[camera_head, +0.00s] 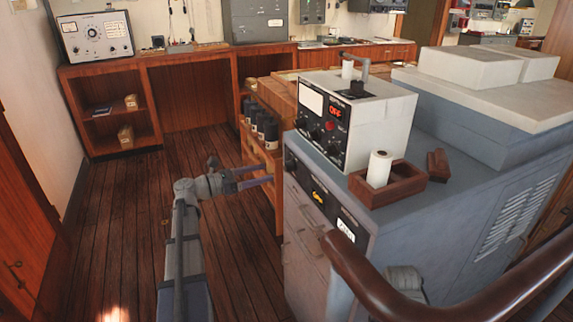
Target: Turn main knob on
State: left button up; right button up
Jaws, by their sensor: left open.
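A white control box (385,125) stands on the grey cabinet. Its black front panel (320,110) carries a red "OFF" display (336,112), a small red knob or button (330,126) and several dark knobs (332,148). I cannot tell which is the main knob. My left gripper (264,175) is open and empty, its two fingers pointing right. In the picture it is below and left of the panel, near the cabinet's left front edge, apart from the knobs.
The grey cabinet (300,215) has a dark label strip and drawer handles. A wooden tray (412,184) with a white roll (379,168) sits on top. A brown handrail (370,290) crosses the lower right. Wood floor (125,220) is clear at left.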

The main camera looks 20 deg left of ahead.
aim_at(284, 168)
pick_arm(q)
jog(key=shift+x, duration=3.85)
grip_shut()
